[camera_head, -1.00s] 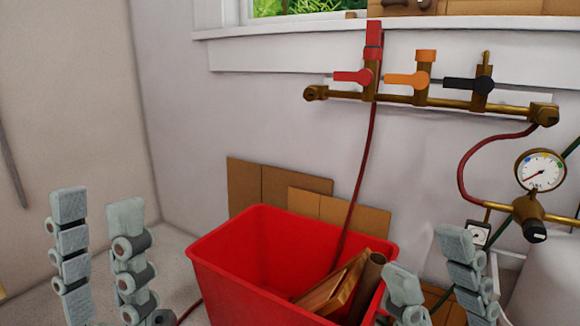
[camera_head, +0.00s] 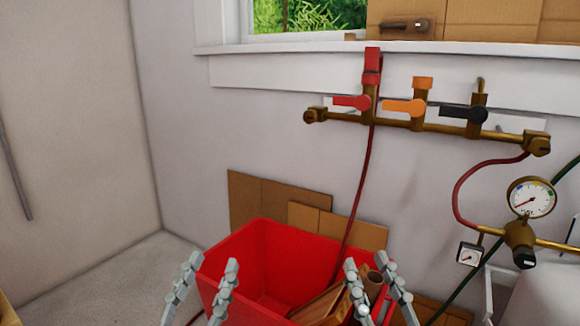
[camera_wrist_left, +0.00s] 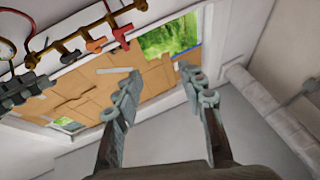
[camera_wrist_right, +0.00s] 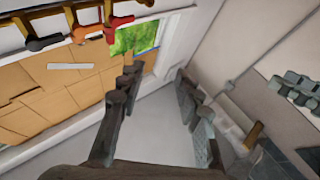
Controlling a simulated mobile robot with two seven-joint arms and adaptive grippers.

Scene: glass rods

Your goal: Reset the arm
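My left gripper (camera_head: 206,285) is low in the head view, in front of the left part of the red bin. Its fingers are apart with nothing between them, as the left wrist view (camera_wrist_left: 168,98) also shows. My right gripper (camera_head: 378,290) is low in the head view, overlapping the right side of the bin. Its fingers are also apart and empty, as seen in the right wrist view (camera_wrist_right: 158,92). The image does not show either gripper touching anything.
A red bin (camera_head: 262,262) holding brown pieces (camera_head: 325,302) stands below a wall-mounted brass pipe with red (camera_head: 351,102), orange (camera_head: 404,106) and black (camera_head: 464,112) valve handles. A gauge (camera_head: 531,199) is at the right. Cardboard (camera_head: 262,200) leans on the wall.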

